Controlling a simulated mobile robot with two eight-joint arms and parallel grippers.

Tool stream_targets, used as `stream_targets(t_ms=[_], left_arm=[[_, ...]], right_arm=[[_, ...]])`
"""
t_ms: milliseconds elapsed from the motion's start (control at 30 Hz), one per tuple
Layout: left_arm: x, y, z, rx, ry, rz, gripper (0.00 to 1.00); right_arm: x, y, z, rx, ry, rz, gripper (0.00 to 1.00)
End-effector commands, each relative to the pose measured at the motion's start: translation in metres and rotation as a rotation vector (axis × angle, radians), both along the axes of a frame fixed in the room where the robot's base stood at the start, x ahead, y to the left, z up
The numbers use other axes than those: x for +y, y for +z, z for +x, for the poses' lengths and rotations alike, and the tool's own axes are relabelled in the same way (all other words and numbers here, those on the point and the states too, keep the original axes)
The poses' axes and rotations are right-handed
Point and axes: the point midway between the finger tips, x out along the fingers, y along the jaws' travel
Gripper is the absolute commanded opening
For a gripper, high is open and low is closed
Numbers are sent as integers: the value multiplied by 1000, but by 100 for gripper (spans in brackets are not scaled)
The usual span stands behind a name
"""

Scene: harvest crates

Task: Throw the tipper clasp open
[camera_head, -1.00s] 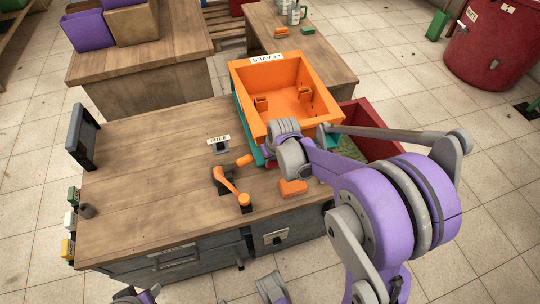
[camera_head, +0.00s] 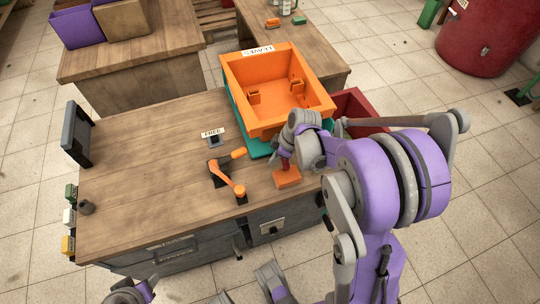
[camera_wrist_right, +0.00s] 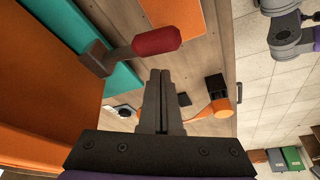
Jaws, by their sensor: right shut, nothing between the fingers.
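The tipper is an orange crate (camera_head: 262,118) labelled LEAVES on a teal base (camera_head: 257,149). A red-handled lever on a grey block, which looks like the clasp (camera_wrist_right: 156,40), stands beside the teal base in the right wrist view. In the head view a bit of its red handle shows beside my right wrist. My right gripper (camera_wrist_right: 160,75) is shut and empty. Its fingertips are just below the red handle in the wrist view, apparently apart from it. In the head view my own wrist hides much of this spot.
An orange block (camera_head: 287,177) lies near the bench's front edge. An orange crank (camera_head: 225,177) stands left of it, by a FREE label (camera_head: 212,133). A dark red bin (camera_head: 354,105) is behind my right arm. The bench's left part is clear.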

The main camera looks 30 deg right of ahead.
Motion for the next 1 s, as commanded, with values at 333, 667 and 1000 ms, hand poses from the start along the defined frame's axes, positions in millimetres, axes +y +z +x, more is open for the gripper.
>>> stream_targets(t_ms=[333,667,1000], left_arm=[[0,3,0,-1,0,0,50],[0,4,0,-1,0,0,50],[0,4,0,-1,0,0,50]], right_arm=[[-9,0,-12,-1,74,0,0],[-13,0,-16,0,73,-1,0],[-13,0,-16,0,73,-1,0]])
